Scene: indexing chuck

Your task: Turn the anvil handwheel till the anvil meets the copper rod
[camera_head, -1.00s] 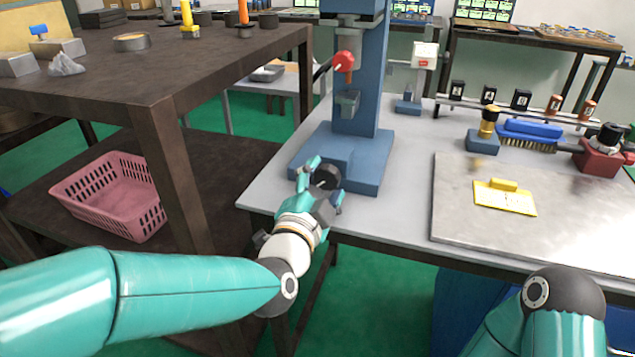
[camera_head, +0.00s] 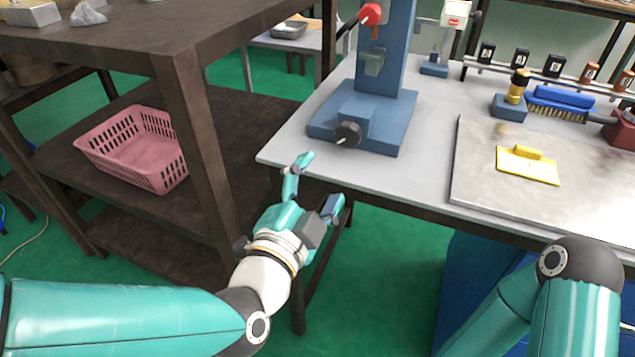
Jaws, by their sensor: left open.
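The blue press (camera_head: 385,115) stands on the grey table. The anvil handwheel (camera_head: 348,134) is a small black wheel with a pale centre on the front of its base. A grey block, apparently the anvil (camera_head: 373,62), sits on the column below a short copper-coloured piece, likely the copper rod (camera_head: 375,32). A small gap seems to separate them, but this is too small to be sure. My left gripper (camera_head: 318,184) is open and empty, in front of and below the handwheel, near the table's front edge, not touching the wheel. My right gripper is out of view.
A metal plate (camera_head: 480,195) with a yellow plate (camera_head: 528,166) lies right of the press. Behind it are a blue brush (camera_head: 560,102) and a brass-topped blue stand (camera_head: 512,100). A brown shelf with a pink basket (camera_head: 135,150) stands left.

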